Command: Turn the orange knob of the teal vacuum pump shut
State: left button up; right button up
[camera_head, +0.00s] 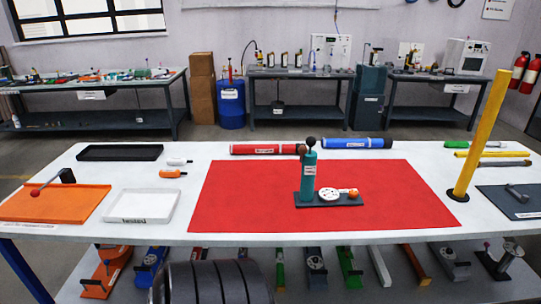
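The teal vacuum pump (308,180) stands upright on a dark base plate (320,202) on the red mat (410,215), near the middle of the white table. Its orange knob (353,194) sits at the right end of the base, beside a white round dial (337,194). A black ball (310,142) tops the pump, with a brownish ball just below it at left. The knob is too small to tell how far it is turned. Neither of my grippers is in view, and nothing touches the pump or the knob.
A yellow post (482,135) rises at the mat's right edge. A red tube (262,149) and a blue tube (350,143) lie behind the mat. An orange tray (75,205), a white tray (142,219) and a black tray (120,153) are at left. The mat around the pump is clear.

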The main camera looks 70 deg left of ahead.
aim_at(353, 194)
jog(key=u, duration=1.85)
